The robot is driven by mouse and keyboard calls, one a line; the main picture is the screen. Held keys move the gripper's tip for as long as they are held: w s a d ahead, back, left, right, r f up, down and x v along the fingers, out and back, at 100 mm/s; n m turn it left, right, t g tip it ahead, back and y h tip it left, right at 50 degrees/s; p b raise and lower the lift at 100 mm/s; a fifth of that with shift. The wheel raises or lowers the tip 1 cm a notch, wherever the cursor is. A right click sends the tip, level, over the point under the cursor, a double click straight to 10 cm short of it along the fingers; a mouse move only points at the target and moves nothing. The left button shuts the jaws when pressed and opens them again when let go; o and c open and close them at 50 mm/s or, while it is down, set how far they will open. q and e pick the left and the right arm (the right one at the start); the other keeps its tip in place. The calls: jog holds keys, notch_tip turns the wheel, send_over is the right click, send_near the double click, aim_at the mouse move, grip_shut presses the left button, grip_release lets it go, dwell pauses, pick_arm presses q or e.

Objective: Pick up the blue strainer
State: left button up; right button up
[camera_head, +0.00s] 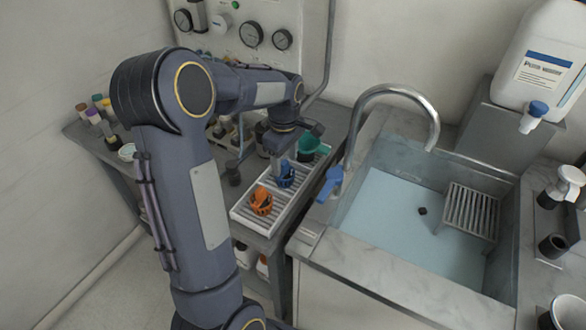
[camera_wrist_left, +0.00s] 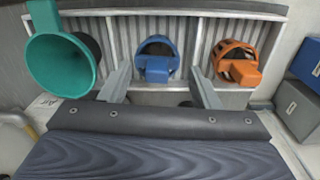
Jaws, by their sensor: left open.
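The blue strainer (camera_head: 286,178) sits in a white ribbed tray (camera_head: 247,214), between an orange strainer (camera_head: 260,203) and a teal funnel-like cup (camera_head: 308,145). In the left wrist view the blue strainer (camera_wrist_left: 156,66) is near the middle, with the orange strainer (camera_wrist_left: 235,70) to its right and the teal cup (camera_wrist_left: 62,66) to its left. My left gripper (camera_wrist_left: 160,82) is open, its fingers spread to either side of the blue strainer in that view. In the head view the gripper (camera_head: 285,165) is over the strainer and partly hides it. Whether the fingers touch it cannot be told. My right gripper is not in view.
A sink (camera_head: 400,215) with a curved faucet (camera_head: 405,90) and a blue-handled tap (camera_head: 330,184) lies right of the tray. Several small bottles (camera_head: 95,115) stand behind my left arm. Gauges are on the wall panel (camera_head: 251,34) behind.

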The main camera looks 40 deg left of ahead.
aim_at(284, 171)
pick_arm(q)
jog(key=f, duration=0.5)
jog(key=shift+w+a+f, duration=0.15)
jog(key=shift+a+f, duration=0.1)
jog(key=shift+f, duration=0.1)
jog(key=c, duration=0.6)
jog(key=shift+r, duration=0.15)
